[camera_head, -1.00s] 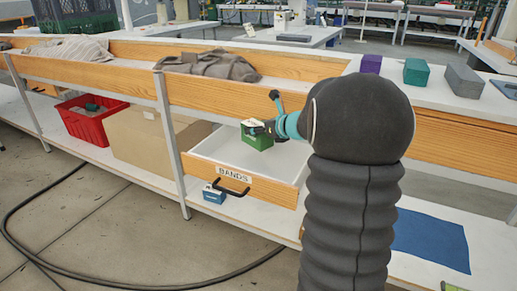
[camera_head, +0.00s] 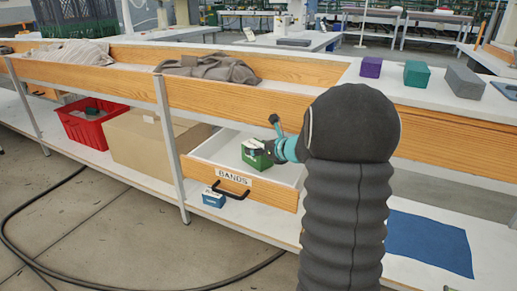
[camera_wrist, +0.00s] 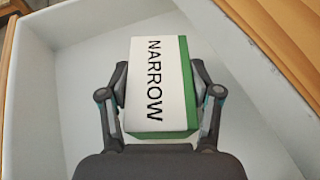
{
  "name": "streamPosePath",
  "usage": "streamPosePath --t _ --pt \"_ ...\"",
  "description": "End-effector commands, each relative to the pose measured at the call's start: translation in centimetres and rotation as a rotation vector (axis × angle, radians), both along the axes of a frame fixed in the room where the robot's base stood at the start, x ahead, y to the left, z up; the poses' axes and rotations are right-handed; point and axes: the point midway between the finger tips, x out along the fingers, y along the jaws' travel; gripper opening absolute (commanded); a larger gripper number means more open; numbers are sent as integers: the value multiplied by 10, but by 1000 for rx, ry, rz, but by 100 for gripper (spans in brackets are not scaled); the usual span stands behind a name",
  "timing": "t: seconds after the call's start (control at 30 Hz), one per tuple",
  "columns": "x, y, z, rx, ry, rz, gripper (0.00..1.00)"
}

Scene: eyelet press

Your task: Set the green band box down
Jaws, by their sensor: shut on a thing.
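The green band box (camera_head: 256,156) is inside the open white-lined drawer (camera_head: 275,193) labelled BANDS. In the wrist view the box (camera_wrist: 158,85) shows a white top reading NARROW and a green right side. My gripper (camera_head: 267,150) is shut on the box, with one finger on each side of it in the wrist view (camera_wrist: 160,75). The box is low in the drawer; I cannot tell whether its underside touches the drawer floor (camera_wrist: 85,75).
A small blue box (camera_head: 213,198) stands on the lower shelf before the drawer. A red crate (camera_head: 97,128) and a cardboard box (camera_head: 140,143) are to the left. A blue mat (camera_head: 430,244) lies right. The drawer floor around the held box looks clear.

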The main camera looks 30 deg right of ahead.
Motion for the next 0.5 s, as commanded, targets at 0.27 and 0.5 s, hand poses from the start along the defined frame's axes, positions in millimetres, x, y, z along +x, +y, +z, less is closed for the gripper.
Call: streamPosePath --t 0.27,0.5 --pt "0 0 0 0 0 0 94" --pt "0 0 2 0 0 0 94"
